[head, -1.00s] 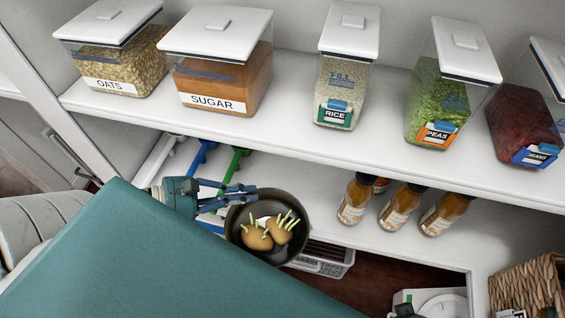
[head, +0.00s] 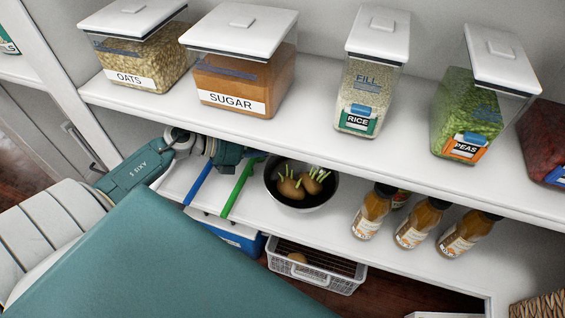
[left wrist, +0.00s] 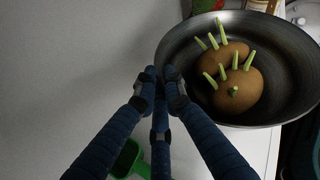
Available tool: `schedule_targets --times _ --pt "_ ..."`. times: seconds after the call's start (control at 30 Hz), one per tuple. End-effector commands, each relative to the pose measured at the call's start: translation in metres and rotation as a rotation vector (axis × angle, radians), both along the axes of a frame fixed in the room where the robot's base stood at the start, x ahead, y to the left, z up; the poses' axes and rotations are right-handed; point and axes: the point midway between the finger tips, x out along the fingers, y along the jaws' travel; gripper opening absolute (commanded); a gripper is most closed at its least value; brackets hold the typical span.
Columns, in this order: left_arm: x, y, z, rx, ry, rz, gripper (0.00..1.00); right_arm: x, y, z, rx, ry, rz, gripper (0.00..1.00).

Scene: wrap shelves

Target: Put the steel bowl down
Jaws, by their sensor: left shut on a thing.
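The steel bowl (head: 303,208) is dark and round and holds two sprouted potatoes (head: 292,189). In the head view it is at the lower shelf, just under the front edge of the upper shelf. It looks roughly level; I cannot tell whether its base touches the shelf. In the left wrist view the bowl (left wrist: 285,75) fills the upper right. My left gripper (left wrist: 160,78) is shut on its left rim. In the head view the fingertips are hidden behind the upper shelf's edge. My right gripper is not in view.
Several sauce bottles (head: 410,227) stand on the lower shelf (head: 334,212), right of the bowl. Blue and green handled tools (head: 240,187) lie to its left. A white basket (head: 318,278) is below. The upper shelf (head: 310,121), with food containers, leaves limited headroom.

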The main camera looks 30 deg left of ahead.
Motion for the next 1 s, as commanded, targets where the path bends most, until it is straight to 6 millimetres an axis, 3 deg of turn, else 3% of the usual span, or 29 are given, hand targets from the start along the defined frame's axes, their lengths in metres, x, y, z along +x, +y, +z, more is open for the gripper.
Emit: schedule_targets --times 0.4,0.6,0.87,0.9,1.0 --pt "0.001 -0.001 -0.030 -0.007 -0.004 0.002 0.00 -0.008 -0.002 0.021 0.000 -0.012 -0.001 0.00" --pt "0.004 0.000 -0.056 -0.007 -0.004 0.003 0.00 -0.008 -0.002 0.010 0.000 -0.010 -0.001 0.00" --pt "0.004 0.000 -0.057 -0.003 -0.004 0.000 0.00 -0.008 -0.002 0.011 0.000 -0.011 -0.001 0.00" --pt "0.004 0.001 -0.059 0.000 -0.001 0.000 0.12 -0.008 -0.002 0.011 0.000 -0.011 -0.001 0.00" --pt "0.003 0.001 -0.059 0.000 -0.001 0.000 0.27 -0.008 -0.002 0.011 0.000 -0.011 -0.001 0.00"
